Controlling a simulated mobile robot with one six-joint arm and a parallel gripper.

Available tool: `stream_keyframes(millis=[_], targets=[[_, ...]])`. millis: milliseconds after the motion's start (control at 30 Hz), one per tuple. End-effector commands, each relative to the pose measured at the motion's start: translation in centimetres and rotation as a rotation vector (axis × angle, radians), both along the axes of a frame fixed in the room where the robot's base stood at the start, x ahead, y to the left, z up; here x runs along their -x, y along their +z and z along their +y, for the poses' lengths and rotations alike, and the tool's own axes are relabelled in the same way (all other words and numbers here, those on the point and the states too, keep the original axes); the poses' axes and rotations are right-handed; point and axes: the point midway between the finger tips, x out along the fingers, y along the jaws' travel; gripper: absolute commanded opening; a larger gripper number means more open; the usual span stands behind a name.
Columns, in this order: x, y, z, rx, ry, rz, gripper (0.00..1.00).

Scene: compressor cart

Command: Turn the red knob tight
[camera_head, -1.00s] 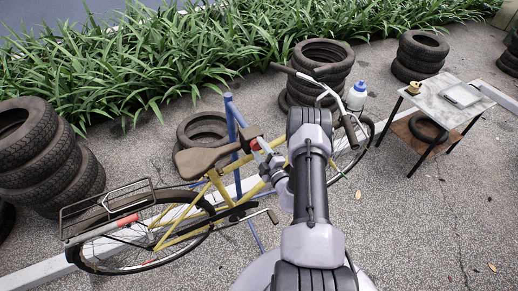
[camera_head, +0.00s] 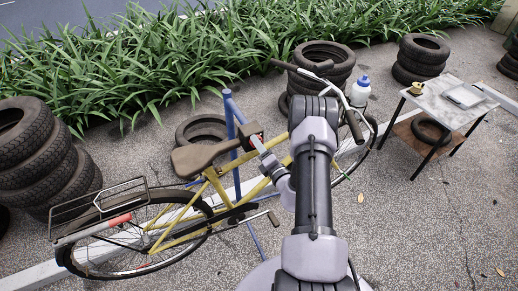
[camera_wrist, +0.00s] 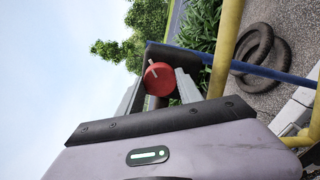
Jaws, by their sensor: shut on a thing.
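The red knob (camera_wrist: 159,79) is round with a pale stripe across its face. It sits on the dark clamp head (camera_wrist: 174,66) of the blue repair stand. In the wrist view my gripper (camera_wrist: 160,88) has one grey finger on each side of the knob and is shut on it. In the head view my gripper (camera_head: 258,144) reaches the dark clamp (camera_head: 247,131) beside the bicycle seat.
A yellow bicycle (camera_head: 208,190) with a brown seat (camera_head: 200,156) stands at the blue stand post (camera_head: 230,125). Tire stacks (camera_head: 35,150) stand around. Open pavement lies at the front right.

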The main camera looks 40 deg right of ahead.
Motion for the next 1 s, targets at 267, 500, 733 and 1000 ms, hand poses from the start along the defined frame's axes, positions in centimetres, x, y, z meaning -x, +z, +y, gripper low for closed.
stream_keyframes(millis=[267,500,733,1000], targets=[[0.0,-0.3,-0.02,0.253,0.0,0.062,0.02],[0.0,-0.25,-0.04,0.47,-0.001,0.112,0.02],[0.0,-0.24,0.0,0.651,0.0,0.156,0.02],[-0.01,-0.13,-0.02,0.795,-0.001,0.191,0.02]])
